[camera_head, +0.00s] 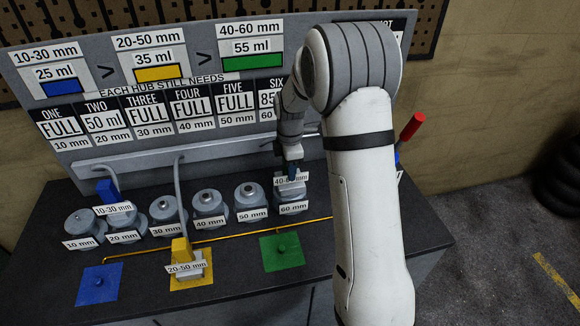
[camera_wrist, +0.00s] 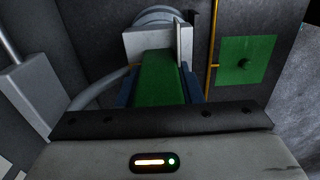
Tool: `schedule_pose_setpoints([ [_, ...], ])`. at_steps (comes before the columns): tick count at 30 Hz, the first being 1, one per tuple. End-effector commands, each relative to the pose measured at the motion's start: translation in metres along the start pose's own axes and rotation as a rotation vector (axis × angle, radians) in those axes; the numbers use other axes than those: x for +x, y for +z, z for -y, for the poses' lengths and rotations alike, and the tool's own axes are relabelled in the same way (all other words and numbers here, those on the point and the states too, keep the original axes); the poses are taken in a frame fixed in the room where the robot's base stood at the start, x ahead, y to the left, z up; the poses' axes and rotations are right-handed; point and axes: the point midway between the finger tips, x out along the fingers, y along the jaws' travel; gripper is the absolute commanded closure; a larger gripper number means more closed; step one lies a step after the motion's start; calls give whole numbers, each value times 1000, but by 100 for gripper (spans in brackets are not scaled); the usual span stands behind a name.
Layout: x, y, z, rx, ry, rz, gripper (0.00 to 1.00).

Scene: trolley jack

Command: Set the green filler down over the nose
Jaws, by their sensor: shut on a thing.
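The green filler (camera_wrist: 160,76) is between the blue fingers of my gripper (camera_wrist: 160,88) in the wrist view, with a pale block at its far end. In the head view my gripper (camera_head: 291,170) is shut on it at the 60 mm hub (camera_head: 292,197). The filler's 40-60 mm tag (camera_head: 286,182) shows there, partly covered. I cannot tell whether the filler touches the hub. The green pad (camera_head: 290,262) with its small dark nose (camera_head: 281,249) lies in front and left of the hub, bare. The nose (camera_wrist: 243,64) also shows right of the filler in the wrist view.
The yellow filler (camera_head: 181,250) stands over the yellow pad (camera_head: 190,284). The blue filler (camera_head: 108,191) is at the 20 mm hub (camera_head: 122,217). The blue pad (camera_head: 98,292) is bare. A yellow line (camera_head: 225,236) runs between hubs and pads. Grey hoses reach to the fillers.

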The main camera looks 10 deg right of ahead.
Motion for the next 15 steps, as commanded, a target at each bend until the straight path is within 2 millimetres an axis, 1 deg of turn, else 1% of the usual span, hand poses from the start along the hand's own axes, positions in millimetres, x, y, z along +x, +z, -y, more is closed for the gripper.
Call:
schedule_pose_setpoints([
  [4, 2, 0, -1, 0, 3, 0, 100],
  [5, 1, 0, -1, 0, 3, 0, 65],
  [13, 2, 0, 0, -1, 1, 0, 43],
  [15, 2, 0, 0, -1, 1, 0, 42],
])
